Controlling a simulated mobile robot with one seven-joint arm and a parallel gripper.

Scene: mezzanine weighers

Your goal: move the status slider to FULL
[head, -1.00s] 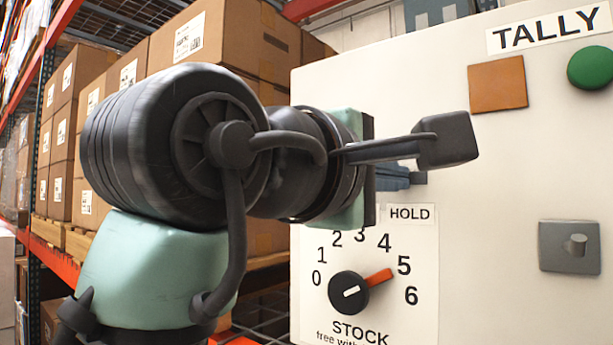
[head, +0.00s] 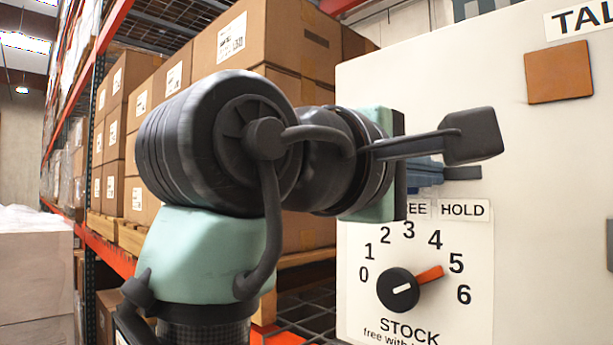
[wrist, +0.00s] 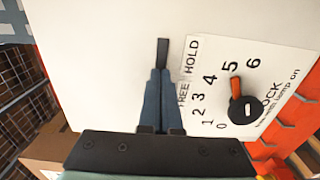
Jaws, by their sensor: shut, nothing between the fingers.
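My gripper (head: 440,173) is shut and empty, its blue fingers close in front of the pale panel (head: 520,160). In the wrist view its fingertips (wrist: 161,72) meet or overlap a short dark bar (wrist: 162,50) on the panel. The bar also shows just right of the fingers in the head view (head: 463,173). I cannot tell whether it is the slider's handle or its slot, nor whether the fingers touch it. A HOLD label (head: 462,210) and a partly hidden FREE label (head: 415,208) sit below it. No FULL label is visible.
The STOCK dial (head: 399,290) sits below the labels, its orange pointer near 5. Racks with cardboard boxes (head: 290,35) stand behind and left of the panel.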

